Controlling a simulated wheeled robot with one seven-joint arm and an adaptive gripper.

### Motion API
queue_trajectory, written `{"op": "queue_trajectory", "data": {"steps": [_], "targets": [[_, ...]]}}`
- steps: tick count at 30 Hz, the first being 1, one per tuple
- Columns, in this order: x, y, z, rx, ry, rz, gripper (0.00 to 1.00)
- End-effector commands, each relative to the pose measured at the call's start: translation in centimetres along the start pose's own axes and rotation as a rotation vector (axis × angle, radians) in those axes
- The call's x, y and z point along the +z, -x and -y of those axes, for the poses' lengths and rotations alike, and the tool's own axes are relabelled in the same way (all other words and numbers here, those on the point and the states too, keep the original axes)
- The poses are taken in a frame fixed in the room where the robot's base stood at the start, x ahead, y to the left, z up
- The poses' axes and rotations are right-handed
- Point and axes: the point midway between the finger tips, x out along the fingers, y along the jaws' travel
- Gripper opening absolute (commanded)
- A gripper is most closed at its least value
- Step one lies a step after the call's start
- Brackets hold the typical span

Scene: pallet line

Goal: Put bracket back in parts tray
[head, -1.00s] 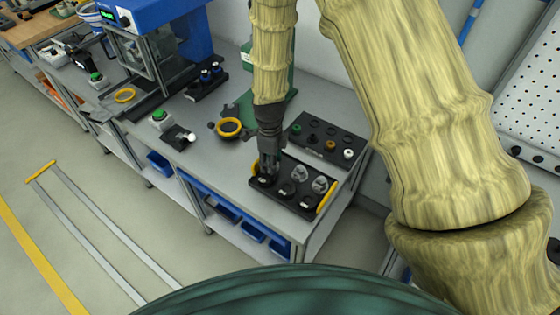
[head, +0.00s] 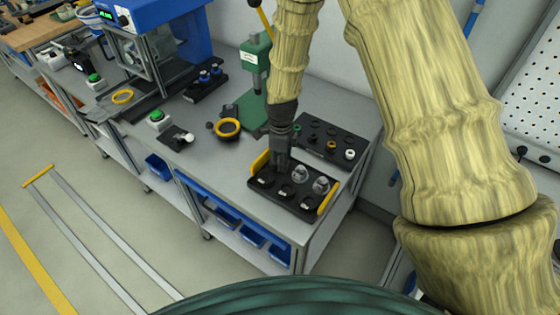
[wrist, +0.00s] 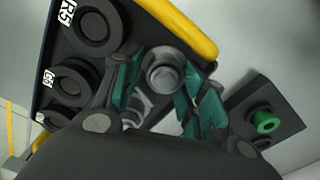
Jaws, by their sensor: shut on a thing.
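The black parts tray (head: 312,212) with yellow end handles stands near the bench's right end. Grey metal parts (head: 321,186) sit in its back row, and its front row shows round labelled recesses. My gripper (head: 281,172) points down over the tray's back left, beside the left yellow handle. In the wrist view, my gripper (wrist: 160,90) has its teal pads shut on a grey metal bracket (wrist: 163,72) with a round top. The tray (wrist: 52,42) shows there with its round recesses. The bracket's underside is hidden, so I cannot tell whether it touches the tray.
A second black holder (head: 343,136) with small coloured parts stands just behind the tray; its green piece (wrist: 264,121) is close by in the wrist view. A yellow-ringed round dish (head: 228,128) and a green press stand (head: 254,70) are to the left. Bare bench lies left of the tray.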

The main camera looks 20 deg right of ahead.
Motion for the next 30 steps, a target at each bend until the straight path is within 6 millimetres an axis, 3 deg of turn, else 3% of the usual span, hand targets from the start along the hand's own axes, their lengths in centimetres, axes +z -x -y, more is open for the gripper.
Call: {"op": "queue_trajectory", "data": {"steps": [8, 9, 10, 20, 30], "targets": [[0.0, -0.3, 0.0, 0.000, 0.000, 0.000, 0.10], [0.0, -0.3, 0.0, 0.000, 0.001, 0.000, 0.47], [0.0, -0.3, 0.0, 0.000, 0.001, 0.000, 0.51], [0.1, -0.2, 0.0, 0.000, 0.001, 0.000, 0.51], [0.0, 2.1, 0.0, -0.002, 0.000, 0.001, 0.51]]}}
